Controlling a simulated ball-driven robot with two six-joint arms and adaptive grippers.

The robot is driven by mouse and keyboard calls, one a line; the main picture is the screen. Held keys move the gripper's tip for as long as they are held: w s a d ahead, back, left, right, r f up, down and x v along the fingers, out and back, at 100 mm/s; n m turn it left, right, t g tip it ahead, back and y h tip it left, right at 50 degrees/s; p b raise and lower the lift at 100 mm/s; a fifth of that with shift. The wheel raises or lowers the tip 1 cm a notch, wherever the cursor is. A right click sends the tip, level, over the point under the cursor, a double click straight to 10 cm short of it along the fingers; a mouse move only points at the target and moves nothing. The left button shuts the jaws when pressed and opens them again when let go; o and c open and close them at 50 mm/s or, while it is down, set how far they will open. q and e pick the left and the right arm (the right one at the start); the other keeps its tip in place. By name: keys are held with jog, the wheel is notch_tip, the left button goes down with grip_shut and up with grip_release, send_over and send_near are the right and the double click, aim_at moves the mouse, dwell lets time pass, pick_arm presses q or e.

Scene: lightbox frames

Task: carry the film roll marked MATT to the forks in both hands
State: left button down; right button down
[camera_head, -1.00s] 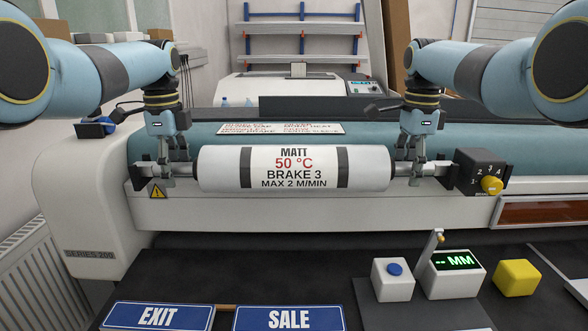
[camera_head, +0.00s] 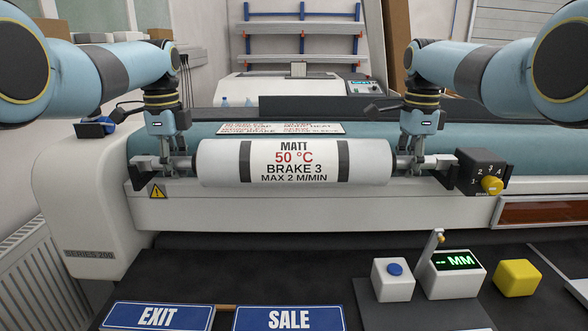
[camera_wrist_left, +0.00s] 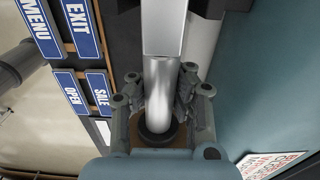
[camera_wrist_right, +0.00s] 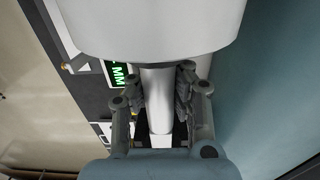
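The white film roll marked MATT (camera_head: 293,163) lies level across the front of the machine, label facing me, with dark bands near both ends. My left gripper (camera_head: 168,164) is shut on the bare shaft at its left end; the shaft shows between the fingers in the left wrist view (camera_wrist_left: 158,95). My right gripper (camera_head: 411,163) is shut on the shaft at the right end, also seen in the right wrist view (camera_wrist_right: 157,100). The shaft ends are at the dark left fork (camera_head: 138,178) and right fork (camera_head: 462,175); I cannot tell whether they touch them.
A brake block with a yellow knob (camera_head: 491,185) stands right of the right fork. Below are EXIT (camera_head: 158,316) and SALE (camera_head: 289,318) signs, a blue-button box (camera_head: 394,279), a green MM display (camera_head: 455,262) and a yellow block (camera_head: 517,278).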

pick_arm(q)
jog(key=shift+r, duration=0.2)
pick_arm(e)
jog(key=shift+r, duration=0.25)
